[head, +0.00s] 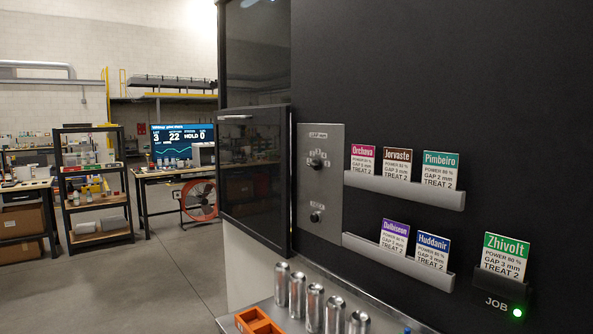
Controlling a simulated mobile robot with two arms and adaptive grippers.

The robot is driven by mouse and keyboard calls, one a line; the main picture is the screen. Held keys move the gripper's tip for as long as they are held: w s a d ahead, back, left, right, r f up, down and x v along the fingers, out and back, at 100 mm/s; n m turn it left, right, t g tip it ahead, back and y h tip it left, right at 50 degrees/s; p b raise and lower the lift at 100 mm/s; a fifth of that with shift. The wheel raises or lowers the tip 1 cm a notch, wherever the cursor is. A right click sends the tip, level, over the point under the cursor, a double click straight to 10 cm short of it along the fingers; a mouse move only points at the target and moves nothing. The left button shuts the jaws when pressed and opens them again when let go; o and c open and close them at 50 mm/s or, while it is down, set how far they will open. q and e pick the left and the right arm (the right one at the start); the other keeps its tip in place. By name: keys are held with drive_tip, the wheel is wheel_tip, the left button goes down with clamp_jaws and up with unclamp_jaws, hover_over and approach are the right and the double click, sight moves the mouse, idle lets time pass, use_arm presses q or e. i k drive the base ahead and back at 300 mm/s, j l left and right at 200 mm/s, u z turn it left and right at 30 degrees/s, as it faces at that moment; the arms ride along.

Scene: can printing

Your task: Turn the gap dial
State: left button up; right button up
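A grey control panel (333,205) is on the dark machine front, right of the glossy door. Its upper knob, the gap dial (317,163), is black with small number marks around it and a label above that seems to read GAP mm. The setting it points to is too small to tell. A second black knob (315,216) sits lower on the panel. A Zhivolt card (505,256) in the JOB holder reads power 80 %, gap 3 mm, treat 2. Neither of my grippers shows in the head view.
Several other job cards stand in an upper rack (405,191) and a lower rack (398,262). Several silver cans (314,307) and an orange holder (258,321) are on the ledge below the panel. A green light glows by JOB. Open floor (150,275) lies left.

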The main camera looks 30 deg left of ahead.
sight(316, 164)
drive_tip(key=k+u, duration=0.2)
drive_tip(key=u, duration=1.1)
drive_tip(key=i+j, duration=0.05)
